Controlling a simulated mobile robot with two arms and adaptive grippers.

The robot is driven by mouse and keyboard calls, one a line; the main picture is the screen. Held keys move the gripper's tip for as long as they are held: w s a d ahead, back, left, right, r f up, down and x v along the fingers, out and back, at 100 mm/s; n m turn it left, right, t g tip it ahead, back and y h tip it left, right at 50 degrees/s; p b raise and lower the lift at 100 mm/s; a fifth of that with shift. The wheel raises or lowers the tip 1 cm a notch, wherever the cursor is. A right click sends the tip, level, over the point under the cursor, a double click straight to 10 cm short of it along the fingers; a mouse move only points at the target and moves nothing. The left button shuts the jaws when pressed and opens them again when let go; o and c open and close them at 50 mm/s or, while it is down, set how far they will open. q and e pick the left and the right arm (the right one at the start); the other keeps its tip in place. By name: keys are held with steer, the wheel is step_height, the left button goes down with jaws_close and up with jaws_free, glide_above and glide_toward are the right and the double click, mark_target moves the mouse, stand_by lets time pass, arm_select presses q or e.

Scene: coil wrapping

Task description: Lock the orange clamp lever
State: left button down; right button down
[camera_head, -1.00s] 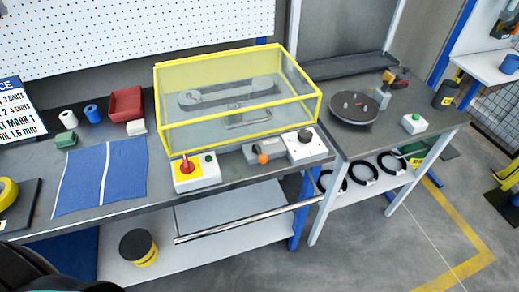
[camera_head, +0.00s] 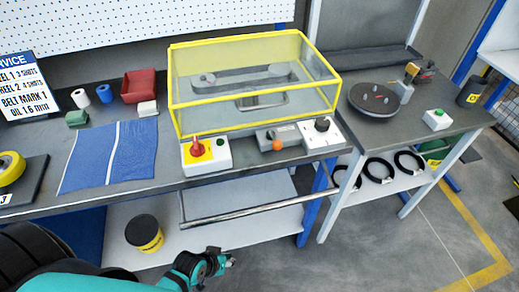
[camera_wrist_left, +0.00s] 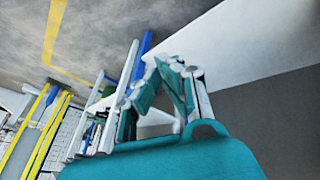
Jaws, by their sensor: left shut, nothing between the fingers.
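The orange ball knob of the lever (camera_head: 277,145) shows at the front of a small grey block (camera_head: 264,139) on the main bench. The block sits between a white box with a red and yellow switch and a white box with a black knob. My left gripper (camera_head: 229,262) is in the head view, low in front of the bench, well apart from the lever. It is shut and empty. The left wrist view shows its fingers (camera_wrist_left: 180,68) close up, with no lever between them. My right gripper is not in view.
A yellow-framed clear guard (camera_head: 250,82) stands behind the lever. The red switch box (camera_head: 206,154) and the black-knob box (camera_head: 322,136) flank it. A metal rail (camera_head: 260,208) runs below the bench front. A side table holds a dark turntable (camera_head: 374,100).

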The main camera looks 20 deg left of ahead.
mark_target(274, 139)
arm_select(q)
steer(key=w+d+r+n+t+h+b, duration=0.1)
steer(key=w+r+t, duration=0.1)
steer(key=r, duration=0.8)
steer(key=w+d+r+t+h+b, duration=0.1)
steer(key=w+d+r+h, duration=0.1)
steer(key=r, duration=0.8)
steer(key=w+a+r+n+t, duration=0.3)
steer(key=r+n+t, duration=0.1)
steer(key=r, duration=0.3)
steer(key=w+a+r+n+t, duration=0.2)
steer(key=a+r+n+t, duration=0.2)
steer(key=r+n, duration=0.2)
steer(key=shift+w+r+n, duration=0.3)
steer(key=shift+w+r, duration=0.1)
steer(key=shift+r, duration=0.25)
steer(key=shift+a, duration=0.1)
